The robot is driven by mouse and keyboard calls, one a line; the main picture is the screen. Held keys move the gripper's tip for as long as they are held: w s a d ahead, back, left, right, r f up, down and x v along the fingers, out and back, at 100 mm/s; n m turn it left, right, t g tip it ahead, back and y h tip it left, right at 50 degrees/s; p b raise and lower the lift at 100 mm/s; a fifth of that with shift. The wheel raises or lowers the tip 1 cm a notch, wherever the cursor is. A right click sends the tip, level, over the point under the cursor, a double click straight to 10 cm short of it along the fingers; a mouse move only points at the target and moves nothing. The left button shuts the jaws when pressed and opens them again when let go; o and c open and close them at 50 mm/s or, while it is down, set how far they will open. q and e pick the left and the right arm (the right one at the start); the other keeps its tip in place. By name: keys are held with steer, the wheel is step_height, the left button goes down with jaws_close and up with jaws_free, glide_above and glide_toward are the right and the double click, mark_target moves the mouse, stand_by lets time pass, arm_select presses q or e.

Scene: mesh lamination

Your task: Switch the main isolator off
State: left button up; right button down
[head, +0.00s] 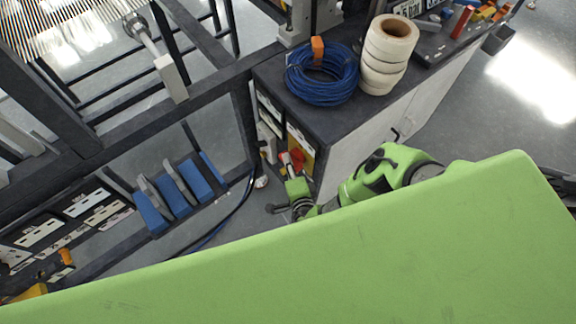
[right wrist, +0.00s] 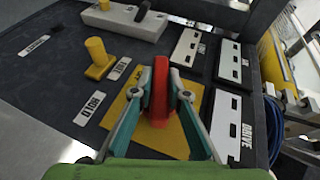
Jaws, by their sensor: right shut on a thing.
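The main isolator is a red rotary handle (right wrist: 160,88) on a yellow plate (right wrist: 172,138), set in a dark panel. It fills the middle of the right wrist view, and part of it shows in the head view (head: 298,157). My right gripper (right wrist: 160,98) has its two fingers on either side of the red handle and is shut on it. In the head view my right gripper (head: 291,166) reaches the panel at the end of the dark cabinet. Which way the handle is turned against its markings is hard to tell. My left gripper is not in view.
On the panel are a yellow knob (right wrist: 98,58), a white block (right wrist: 124,20) and several white label plates, one reading DRIVE (right wrist: 234,126). A blue cable coil (head: 322,78) and tape rolls (head: 386,52) lie on the cabinet top. Black cables (head: 238,207) hang beside it.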

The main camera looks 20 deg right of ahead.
steer(key=t+b, duration=0.1)
steer(key=m+t+b, duration=0.1)
steer(key=b, duration=0.1)
steer(key=shift+d+f, duration=0.1)
steer(key=shift+f, duration=0.2)
steer(key=shift+r+t+b, duration=0.2)
steer(key=shift+t+b, duration=0.45)
steer(key=shift+t, duration=0.05)
steer(key=shift+r, duration=0.1)
steer(key=c, duration=2)
jaws_free()
steer(key=shift+o, duration=0.2)
steer(key=shift+s, duration=0.1)
steer(key=shift+s, duration=0.4)
steer(key=s, duration=1.1)
steer(key=shift+a, duration=0.25)
